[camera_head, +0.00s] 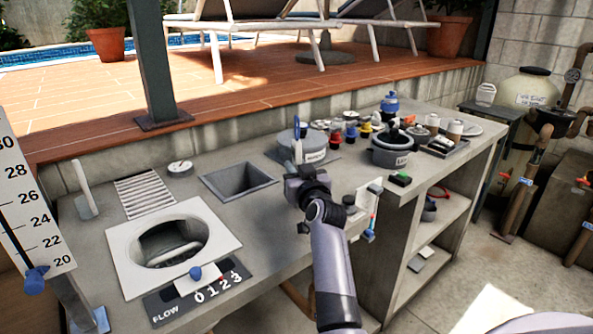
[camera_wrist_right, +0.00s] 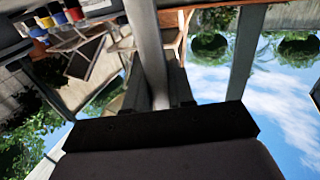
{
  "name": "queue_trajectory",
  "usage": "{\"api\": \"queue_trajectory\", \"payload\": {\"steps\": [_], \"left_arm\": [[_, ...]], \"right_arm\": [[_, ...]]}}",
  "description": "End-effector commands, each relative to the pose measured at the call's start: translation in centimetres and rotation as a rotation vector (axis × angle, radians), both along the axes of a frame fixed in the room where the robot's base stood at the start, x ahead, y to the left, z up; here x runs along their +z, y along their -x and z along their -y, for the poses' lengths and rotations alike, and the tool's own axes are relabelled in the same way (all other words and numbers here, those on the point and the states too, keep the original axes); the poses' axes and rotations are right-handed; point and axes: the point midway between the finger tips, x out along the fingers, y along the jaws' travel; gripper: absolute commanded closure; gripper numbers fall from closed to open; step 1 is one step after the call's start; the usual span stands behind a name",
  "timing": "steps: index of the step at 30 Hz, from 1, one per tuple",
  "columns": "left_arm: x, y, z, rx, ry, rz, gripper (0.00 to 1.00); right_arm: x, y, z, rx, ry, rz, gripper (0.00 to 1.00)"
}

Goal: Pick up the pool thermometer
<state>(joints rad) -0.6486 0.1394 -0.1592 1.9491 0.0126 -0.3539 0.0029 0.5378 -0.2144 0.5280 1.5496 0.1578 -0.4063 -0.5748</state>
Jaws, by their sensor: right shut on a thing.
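The pool thermometer (camera_head: 298,150) is a slim pale stick with a blue top, upright in the head view. My right gripper (camera_head: 299,172) is shut on its lower part, above the bench by the grey round pot. In the right wrist view the thermometer (camera_wrist_right: 148,45) is a pale grey bar running up from between the dark fingers (camera_wrist_right: 156,88). Its lower end is hidden by the gripper. My left gripper is not in view.
The grey bench has a square recess (camera_head: 238,181), a white-framed round opening (camera_head: 122,254) and a FLOW counter plate (camera_head: 165,306). A lidded grey pot (camera_head: 313,146) stands behind the gripper. Small bottles and a dark pot (camera_head: 388,153) crowd the right. A large scale board (camera_head: 25,215) stands left.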

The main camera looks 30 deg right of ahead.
Motion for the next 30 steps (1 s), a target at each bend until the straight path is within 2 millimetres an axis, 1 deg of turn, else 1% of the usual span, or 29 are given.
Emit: {"api": "queue_trajectory", "payload": {"steps": [10, 14, 16, 20, 26, 27, 30], "left_arm": [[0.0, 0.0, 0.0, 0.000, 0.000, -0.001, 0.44], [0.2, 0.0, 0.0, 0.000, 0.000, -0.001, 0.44], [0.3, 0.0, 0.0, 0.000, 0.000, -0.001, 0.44], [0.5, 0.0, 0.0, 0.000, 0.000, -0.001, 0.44], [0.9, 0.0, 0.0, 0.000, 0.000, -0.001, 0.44], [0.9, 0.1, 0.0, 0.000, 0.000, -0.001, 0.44], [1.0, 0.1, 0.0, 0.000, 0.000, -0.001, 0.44]], "right_arm": [[0.2, 0.0, 0.0, 0.001, 0.000, -0.001, 1.00], [1.2, 0.0, 0.0, 0.000, -0.001, 0.003, 1.00], [2.1, 0.0, 0.0, 0.001, 0.000, 0.002, 1.00], [4.7, 0.0, 0.0, 0.001, 0.000, 0.005, 1.00], [10.6, 0.0, 0.0, 0.000, 0.001, 0.007, 1.00], [11.8, 0.0, 0.0, 0.000, 0.002, 0.008, 1.00], [14.4, 0.0, 0.0, -0.001, 0.002, 0.006, 1.00]]}}
